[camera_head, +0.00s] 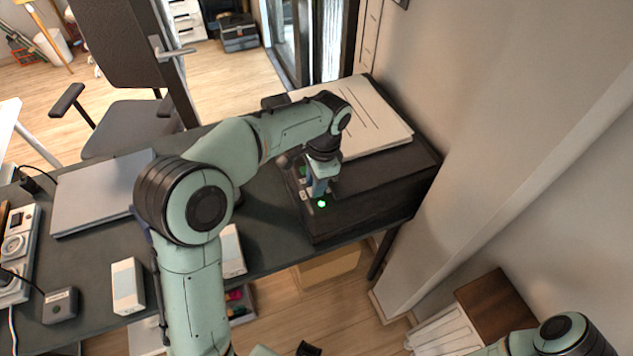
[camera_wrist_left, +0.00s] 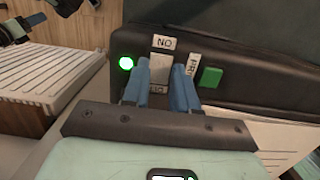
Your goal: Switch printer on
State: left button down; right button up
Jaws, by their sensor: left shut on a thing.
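The black printer (camera_head: 365,205) stands on the right end of the dark desk, with a stack of paper (camera_head: 375,125) on top. My left gripper (camera_head: 318,190) reaches down to the printer's control panel at its near left corner. In the left wrist view, the blue fingers of my left gripper (camera_wrist_left: 160,88) are shut on the pale switch (camera_wrist_left: 159,70), one on each side. An ON label (camera_wrist_left: 163,43) sits at one end of the switch and a partly hidden label at the other. A green lamp (camera_wrist_left: 126,63) is lit beside it.
A green button (camera_wrist_left: 210,77) with a partly covered label (camera_wrist_left: 193,66) sits on the panel close to the gripper. A closed laptop (camera_head: 100,190) and small white boxes (camera_head: 127,285) lie on the desk (camera_head: 270,225) to the left. The wall is close on the right.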

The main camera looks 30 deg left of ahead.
pick_arm(q)
jog(key=c, duration=0.9)
grip_release()
jog(key=r+p, duration=0.1)
jog(key=r, duration=0.3)
jog(key=w+r+p, duration=0.1)
jog(key=r, duration=0.4)
jog(key=d+r+p, duration=0.1)
jog(key=r, duration=0.3)
jog(key=shift+w+d+r, duration=0.1)
jog(key=shift+w+r, duration=0.05)
jog(key=shift+w, duration=0.05)
pick_arm(e)
jog(key=w+r, duration=0.1)
jog(key=r, duration=0.1)
jog(key=w+r, duration=0.1)
jog(key=r, duration=0.1)
jog(key=shift+w, duration=0.4)
jog(key=shift+f, duration=0.1)
